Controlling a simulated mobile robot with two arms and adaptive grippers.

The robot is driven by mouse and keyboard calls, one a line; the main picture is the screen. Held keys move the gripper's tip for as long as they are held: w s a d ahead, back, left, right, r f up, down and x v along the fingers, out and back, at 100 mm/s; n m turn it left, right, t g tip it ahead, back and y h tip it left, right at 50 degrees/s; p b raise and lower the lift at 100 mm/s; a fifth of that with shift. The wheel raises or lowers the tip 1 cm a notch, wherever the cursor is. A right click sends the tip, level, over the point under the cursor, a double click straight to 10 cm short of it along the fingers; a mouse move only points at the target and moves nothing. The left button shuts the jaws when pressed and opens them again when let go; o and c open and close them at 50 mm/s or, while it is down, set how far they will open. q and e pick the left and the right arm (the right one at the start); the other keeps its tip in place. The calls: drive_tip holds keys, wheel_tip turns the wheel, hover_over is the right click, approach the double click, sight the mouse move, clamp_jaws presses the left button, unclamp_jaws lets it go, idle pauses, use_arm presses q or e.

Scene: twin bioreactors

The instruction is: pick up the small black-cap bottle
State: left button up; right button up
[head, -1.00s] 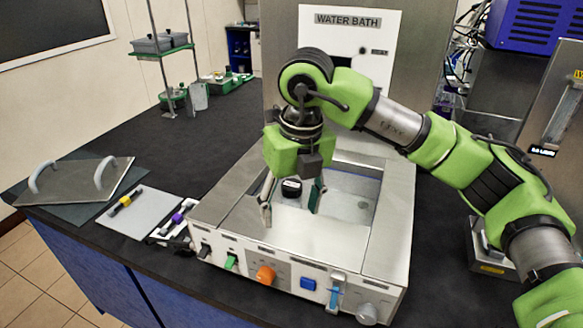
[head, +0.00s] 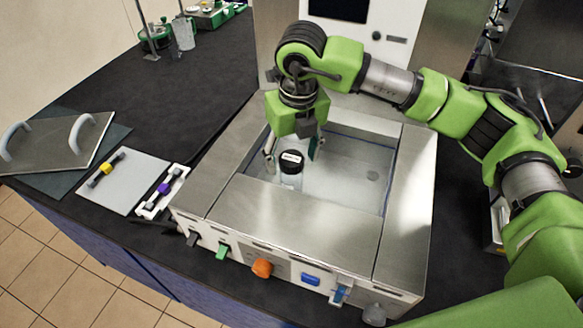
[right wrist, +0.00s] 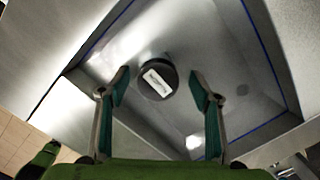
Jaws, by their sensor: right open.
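The small black-cap bottle (head: 291,168) stands upright in the basin of the water bath (head: 300,225), near its left side. Its cap is black with a white label, and its body looks clear. In the right wrist view the cap (right wrist: 157,79) shows from above, between and a little beyond the fingertips. My right gripper (head: 293,150) is open and empty, pointing down into the basin close to the bottle. In the right wrist view the two green-padded fingers (right wrist: 160,92) are spread apart, with clear gaps to the cap. My left gripper is not in view.
The basin's steel walls surround the bottle closely on the left. A metal lid with two handles (head: 55,140), a grey mat with a yellow-banded item (head: 107,170) and a white holder with a purple-banded item (head: 164,190) lie left of the bath. The black counter behind them is mostly clear.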

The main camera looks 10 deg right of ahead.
wheel_tip(320, 180, down, 2)
drive_tip(key=shift+a+f+p, duration=0.1)
drive_tip(key=shift+p, duration=0.75)
drive_tip(key=shift+w+f+p, duration=0.2)
drive_tip(key=shift+f+p, duration=0.2)
drive_tip(key=shift+f, duration=0.85)
drive_tip(key=shift+w+f, duration=0.1)
drive_tip(key=shift+f, duration=0.25)
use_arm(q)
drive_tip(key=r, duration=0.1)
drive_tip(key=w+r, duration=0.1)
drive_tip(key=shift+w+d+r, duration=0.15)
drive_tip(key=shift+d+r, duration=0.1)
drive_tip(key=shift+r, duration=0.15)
use_arm(e)
drive_tip(key=shift+f, duration=0.15)
drive_tip(key=c, duration=1.3)
